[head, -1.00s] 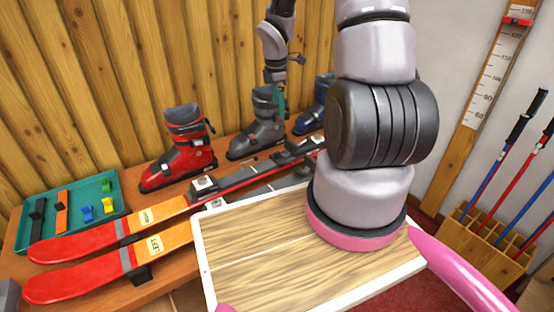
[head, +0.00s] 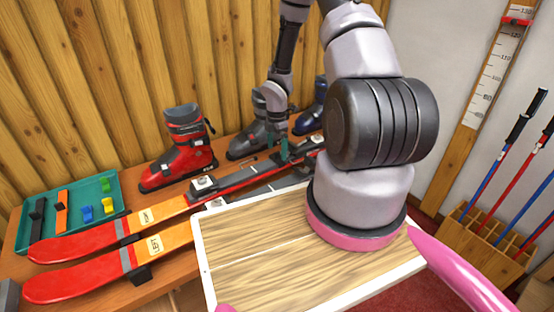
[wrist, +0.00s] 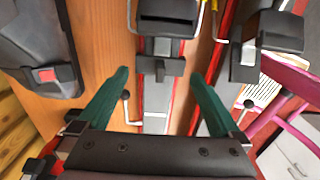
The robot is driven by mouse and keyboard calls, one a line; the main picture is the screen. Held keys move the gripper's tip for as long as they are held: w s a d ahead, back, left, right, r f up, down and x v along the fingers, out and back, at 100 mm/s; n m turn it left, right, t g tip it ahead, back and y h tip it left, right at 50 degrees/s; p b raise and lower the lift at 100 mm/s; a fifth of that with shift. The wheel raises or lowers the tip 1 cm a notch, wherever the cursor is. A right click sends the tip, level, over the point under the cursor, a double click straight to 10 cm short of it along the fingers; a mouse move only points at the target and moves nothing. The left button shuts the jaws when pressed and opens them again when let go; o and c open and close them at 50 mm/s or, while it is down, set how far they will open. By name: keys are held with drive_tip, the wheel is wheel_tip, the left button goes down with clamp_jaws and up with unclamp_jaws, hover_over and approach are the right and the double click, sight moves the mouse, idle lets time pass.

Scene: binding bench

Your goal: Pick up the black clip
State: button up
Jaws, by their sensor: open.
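My gripper (head: 284,150) is low over the binding end of the skis, pointing down. In the wrist view its teal fingers (wrist: 159,75) are apart with nothing gripped. A black clip-like piece (wrist: 160,66) lies between and just beyond the fingertips, across a ski; contact is not visible. A larger black binding part (wrist: 168,14) is beyond it. In the head view a long black piece (head: 38,216) lies in the teal tray (head: 72,232), and a black block (head: 140,275) sits at the front ski's edge. I cannot tell for certain which is the black clip.
Red and orange skis (head: 90,268) lie on the wooden bench (head: 150,296). A red boot (head: 178,155), a grey boot (head: 245,140) and a blue boot stand behind. In the wrist view a dark boot (wrist: 38,50) is close left, and another black binding (wrist: 270,32) is right.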

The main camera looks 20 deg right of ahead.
sight(277, 152)
drive_tip(key=shift+f, duration=1.4)
drive_tip(key=c, duration=1)
drive_tip(key=shift+r, duration=8.05)
